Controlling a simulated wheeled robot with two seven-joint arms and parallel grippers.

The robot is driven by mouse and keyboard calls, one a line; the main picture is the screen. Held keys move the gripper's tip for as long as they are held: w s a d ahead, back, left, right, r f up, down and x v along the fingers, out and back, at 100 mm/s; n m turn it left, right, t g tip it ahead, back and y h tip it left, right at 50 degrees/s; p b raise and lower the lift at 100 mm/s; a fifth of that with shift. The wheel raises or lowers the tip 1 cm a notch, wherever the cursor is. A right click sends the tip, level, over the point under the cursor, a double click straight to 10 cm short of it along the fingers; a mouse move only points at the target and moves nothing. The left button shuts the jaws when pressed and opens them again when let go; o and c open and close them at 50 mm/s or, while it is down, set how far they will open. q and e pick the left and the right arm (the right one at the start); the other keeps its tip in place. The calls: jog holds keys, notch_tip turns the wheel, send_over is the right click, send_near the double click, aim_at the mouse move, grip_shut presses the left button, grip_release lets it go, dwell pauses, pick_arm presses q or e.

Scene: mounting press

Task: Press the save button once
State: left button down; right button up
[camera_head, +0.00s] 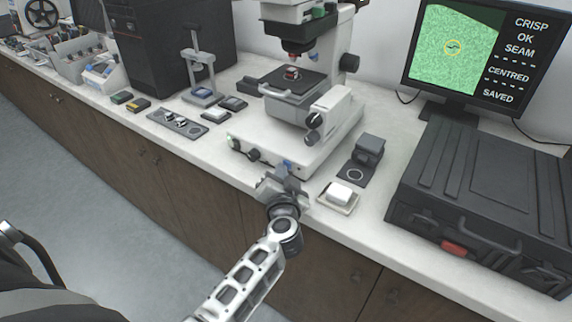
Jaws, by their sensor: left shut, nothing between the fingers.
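The white microscope (330,125) stands on the bench with a small sample (291,73) on its dark stage. A small blue spot, perhaps the save button (287,162), shows on the front of its base, just beyond my fingertips. My left gripper (286,175) is shut and empty, at the front of the base. It partly covers that area, so I cannot tell whether it touches the button. My right gripper is not in view.
A white block on a small tray (338,197) and a dark block on a dark mat (367,150) lie right of the gripper. A large black case (490,190) fills the right. A slide tray (177,122) and a small stand (200,75) are left.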

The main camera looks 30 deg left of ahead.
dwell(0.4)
pick_arm(q)
jog(key=shift+s+r+p, duration=0.1)
jog(key=shift+s+p, duration=0.55)
jog(key=shift+p, duration=0.05)
jog(key=shift+s+a, duration=0.1)
jog(key=shift+s, duration=0.15)
jog(key=s, duration=0.4)
jog(key=shift+s+a, duration=0.2)
jog(key=shift+s, duration=0.1)
dwell(0.5)
